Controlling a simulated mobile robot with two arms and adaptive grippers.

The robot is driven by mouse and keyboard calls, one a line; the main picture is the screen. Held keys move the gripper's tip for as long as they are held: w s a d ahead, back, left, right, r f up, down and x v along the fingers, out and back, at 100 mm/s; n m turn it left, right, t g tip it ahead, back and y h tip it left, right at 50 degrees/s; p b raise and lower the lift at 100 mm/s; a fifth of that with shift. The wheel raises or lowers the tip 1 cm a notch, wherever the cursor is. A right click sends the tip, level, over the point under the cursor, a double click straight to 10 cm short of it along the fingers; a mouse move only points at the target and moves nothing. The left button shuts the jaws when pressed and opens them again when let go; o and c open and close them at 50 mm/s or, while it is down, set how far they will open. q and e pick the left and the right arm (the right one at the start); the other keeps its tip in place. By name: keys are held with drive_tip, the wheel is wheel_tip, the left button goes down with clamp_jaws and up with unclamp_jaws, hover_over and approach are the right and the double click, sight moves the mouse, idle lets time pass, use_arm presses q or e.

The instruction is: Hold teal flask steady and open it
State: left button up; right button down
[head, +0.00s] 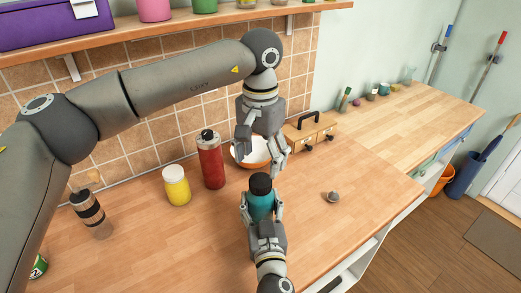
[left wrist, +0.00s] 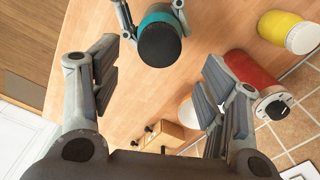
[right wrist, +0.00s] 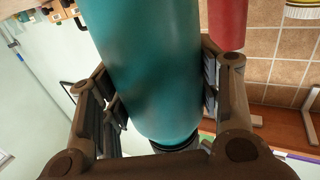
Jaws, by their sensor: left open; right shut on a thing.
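The teal flask (head: 261,206) with a black lid (head: 260,184) stands upright near the counter's front. My right gripper (head: 262,214) is shut on its body from the front; the right wrist view shows the teal body (right wrist: 150,70) between the fingers (right wrist: 157,95). My left gripper (head: 260,162) points down, open and empty, above and slightly behind the lid. In the left wrist view the lid (left wrist: 159,46) lies beyond the open fingers (left wrist: 160,85), apart from them. The flask's underside is hidden.
A red bottle (head: 211,163), a yellow jar (head: 176,186) and a white-orange bowl (head: 252,152) stand behind and left. A wooden box (head: 309,134) with a dark handle is at the wall. A small grey object (head: 333,197) lies right; the counter around it is clear.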

sight(260, 180)
use_arm(q)
wheel_tip(260, 180, down, 6)
drive_tip(key=shift+f, duration=0.25)
